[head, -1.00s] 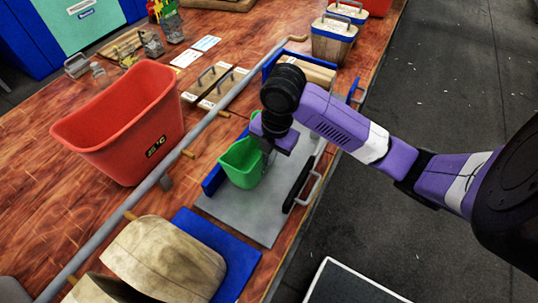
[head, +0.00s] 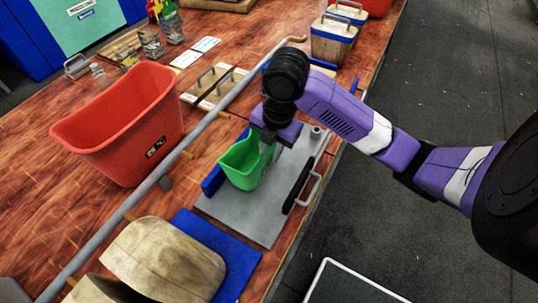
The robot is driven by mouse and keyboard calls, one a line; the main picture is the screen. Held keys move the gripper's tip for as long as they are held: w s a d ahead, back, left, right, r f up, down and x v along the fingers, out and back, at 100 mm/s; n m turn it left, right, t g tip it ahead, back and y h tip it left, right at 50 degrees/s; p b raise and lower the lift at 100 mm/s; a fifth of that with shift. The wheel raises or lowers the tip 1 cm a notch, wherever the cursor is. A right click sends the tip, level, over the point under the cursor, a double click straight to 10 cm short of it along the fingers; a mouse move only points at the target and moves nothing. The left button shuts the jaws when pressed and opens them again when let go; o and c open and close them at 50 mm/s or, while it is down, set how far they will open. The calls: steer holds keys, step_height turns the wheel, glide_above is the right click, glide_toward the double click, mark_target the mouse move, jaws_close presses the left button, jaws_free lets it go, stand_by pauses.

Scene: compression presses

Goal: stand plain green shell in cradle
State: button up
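The plain green shell (head: 240,167) is an open bucket-like piece. It sits upright, open side up, on or just above a grey plate (head: 238,217), beside a short blue block (head: 213,181). I take this plate with its blue block to be the cradle, but its seat under the shell is hidden. My gripper (head: 268,152) points down at the shell's right wall, with grey fingers at its rim. The fingers partly overlap the green wall, and I cannot tell whether they are clamped on it or apart.
A black bar with a metal handle (head: 312,187) lies along the plate's right side. A long grey rail (head: 212,122) runs left of the plate. A large red bin (head: 125,122) stands beyond it. Tan curved shells (head: 165,257) lie on a blue mat (head: 233,250) at front.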

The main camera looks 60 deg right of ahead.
step_height(320, 180, up, 8)
steer(key=s+p, duration=0.1)
steer(key=shift+r, duration=0.2)
stand_by(0.6)
